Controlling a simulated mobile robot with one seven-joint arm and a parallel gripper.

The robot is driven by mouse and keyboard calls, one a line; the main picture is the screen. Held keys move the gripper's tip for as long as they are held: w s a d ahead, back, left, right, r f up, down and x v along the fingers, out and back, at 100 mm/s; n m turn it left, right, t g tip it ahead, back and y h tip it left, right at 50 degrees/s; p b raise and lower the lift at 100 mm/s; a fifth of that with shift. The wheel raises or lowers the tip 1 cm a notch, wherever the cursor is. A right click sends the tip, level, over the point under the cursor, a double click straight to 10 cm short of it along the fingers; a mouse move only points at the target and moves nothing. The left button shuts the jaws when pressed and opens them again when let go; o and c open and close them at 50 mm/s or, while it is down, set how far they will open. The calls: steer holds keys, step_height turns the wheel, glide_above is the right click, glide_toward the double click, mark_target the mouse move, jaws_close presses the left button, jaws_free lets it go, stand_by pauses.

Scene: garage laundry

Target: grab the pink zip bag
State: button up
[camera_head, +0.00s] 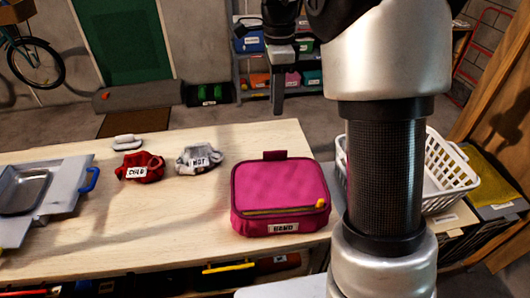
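The pink zip bag (279,190) sits on the wooden table near its right end. It is a boxy, closed bag with a dark tab at its back edge, a yellow zip line with an orange pull along the front, and a label reading "HEND" or similar. My gripper (279,104) seems to be the dark, narrow end hanging beyond and above the bag in the picture. It is apart from the bag. Its fingers are too dark and small to tell open from shut.
A red cloth bundle (140,167) and a grey one (199,158), both labelled, lie left of the bag. A metal tray (25,192) is at far left. A white basket (445,170) stands right, partly behind my arm.

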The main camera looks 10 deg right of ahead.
glide_above(275, 151)
steer(key=f, duration=1.2)
steer(key=shift+s+a+f, duration=0.15)
steer(key=shift+s+f, duration=0.05)
steer(key=shift+s, duration=0.05)
steer(key=shift+w+f, duration=0.2)
steer(key=shift+f, duration=2.55)
jaws_close()
steer(key=shift+r, duration=0.1)
